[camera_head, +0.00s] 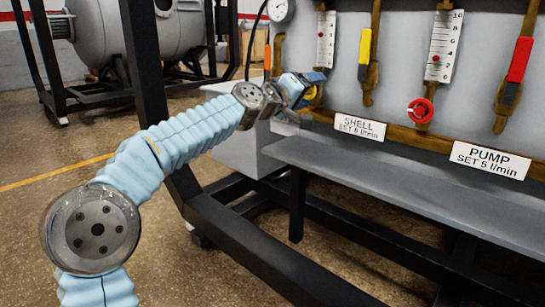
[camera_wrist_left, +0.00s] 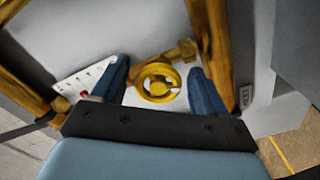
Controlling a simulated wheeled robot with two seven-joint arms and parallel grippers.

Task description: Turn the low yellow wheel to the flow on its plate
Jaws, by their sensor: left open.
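The low yellow wheel (camera_head: 308,96) sits on the brown pipe at the panel's lower left, partly hidden by my left gripper (camera_head: 304,84). In the left wrist view the wheel (camera_wrist_left: 158,82) appears as a round ring with a hub. My left gripper (camera_wrist_left: 158,68) is open, with one blue finger on each side of the wheel; I cannot tell whether they touch it. The white plate (camera_head: 360,126) to the right reads SHELL, SET 6 l/min. The flow scale (camera_head: 326,38) above the wheel has a small red float low in it. My right gripper is not in view.
A red wheel (camera_head: 420,111), a second flow scale (camera_head: 443,46) and a PUMP plate (camera_head: 490,160) are further right. Yellow (camera_head: 365,47) and red (camera_head: 519,60) lever handles hang on the pipes. A grey ledge (camera_head: 400,185) runs below. A black frame post (camera_head: 147,75) stands beside my left arm.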

